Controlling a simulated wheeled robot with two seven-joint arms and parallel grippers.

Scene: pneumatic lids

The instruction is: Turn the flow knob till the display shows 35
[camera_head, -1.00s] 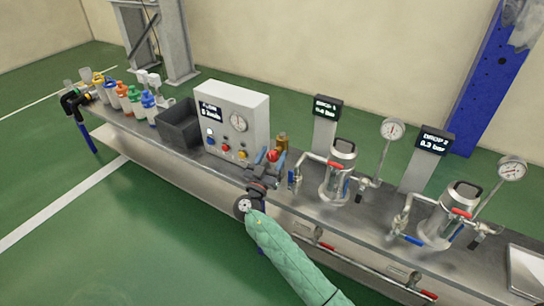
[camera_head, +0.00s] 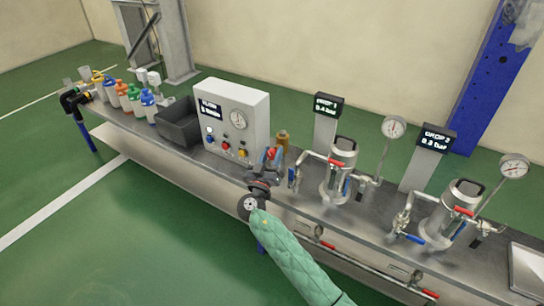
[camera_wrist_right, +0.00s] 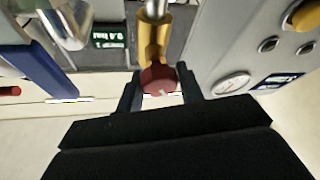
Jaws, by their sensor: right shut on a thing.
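The flow knob is a dark red round knob (camera_wrist_right: 158,80) with a white mark, on a brass valve body (camera_wrist_right: 154,40) in the right wrist view. In the head view the red knob (camera_head: 271,154) is partly covered by my gripper. My right gripper (camera_wrist_right: 160,88) is shut on it, one finger on each side. The same gripper (camera_head: 268,170) shows at the bench's front edge in the head view. The dark flow display (camera_head: 209,109) is on the grey panel box (camera_head: 254,110); its number is too small to read. My left gripper is not in view.
A round gauge (camera_head: 238,119) and coloured buttons are on the panel. Two steel vessels with red and blue valve handles (camera_head: 340,172) stand to the right. A dark bin (camera_head: 178,125) and several coloured bottles (camera_head: 124,98) stand to the left on the metal bench (camera_head: 215,168).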

